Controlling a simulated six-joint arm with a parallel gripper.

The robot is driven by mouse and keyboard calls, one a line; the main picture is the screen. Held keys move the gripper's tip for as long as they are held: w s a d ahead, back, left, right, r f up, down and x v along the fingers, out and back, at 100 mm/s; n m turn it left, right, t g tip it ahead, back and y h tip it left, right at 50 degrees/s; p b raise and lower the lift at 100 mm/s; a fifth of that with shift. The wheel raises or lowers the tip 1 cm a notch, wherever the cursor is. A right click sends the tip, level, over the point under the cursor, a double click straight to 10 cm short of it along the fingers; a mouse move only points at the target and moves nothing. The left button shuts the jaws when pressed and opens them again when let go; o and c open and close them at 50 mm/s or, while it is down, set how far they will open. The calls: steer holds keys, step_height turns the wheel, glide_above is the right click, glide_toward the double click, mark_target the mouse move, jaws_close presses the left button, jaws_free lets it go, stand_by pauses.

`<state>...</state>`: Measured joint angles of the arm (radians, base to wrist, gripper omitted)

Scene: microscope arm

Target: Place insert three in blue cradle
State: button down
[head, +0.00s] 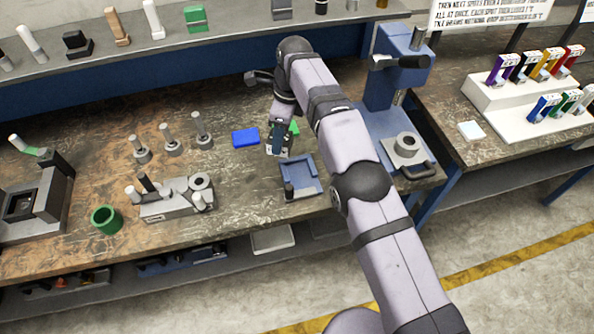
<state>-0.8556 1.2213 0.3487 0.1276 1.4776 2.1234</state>
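A blue cradle-like fixture (302,174) with a low raised edge and a dark-based peg at its front left corner sits on the worn bench, near its front edge. My gripper (277,150) points down just behind and left of this fixture, low over the bench. Small green and white parts show around its fingers; whether it grips them is unclear, and the fingers' opening is too small to judge. A flat bright blue block (245,138) lies just left of my gripper. I cannot read a number three on any insert.
A blue press (395,80) stands right of my arm. Several pegs (168,139), a grey fixture (176,198) and a green ring (106,219) stand left. A white rack (530,100) of coloured pieces is at right. A shelf (150,58) runs behind.

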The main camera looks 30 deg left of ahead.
steer(key=shift+w+d+r+n+g, duration=0.15)
steer(key=shift+w+d+n, duration=0.15)
steer(key=shift+d+n, duration=0.6)
steer(key=shift+w+d+r+n+g, duration=0.1)
steer(key=shift+w+d+n, duration=0.2)
steer(key=shift+d+n, duration=0.5)
steer(key=shift+w+d+r+n+g, duration=0.15)
steer(key=shift+w+d+n, duration=0.15)
steer(key=shift+d+n, duration=0.6)
steer(key=shift+a, duration=0.25)
glide_toward(296, 172)
steer(key=shift+s+a+f, duration=0.1)
steer(key=shift+s+a, duration=0.05)
steer(key=shift+a, duration=0.35)
steer(key=shift+f, duration=0.1)
steer(key=shift+f+p, duration=0.5)
steer(key=shift+f, duration=1.25)
steer(key=shift+f, duration=0.15)
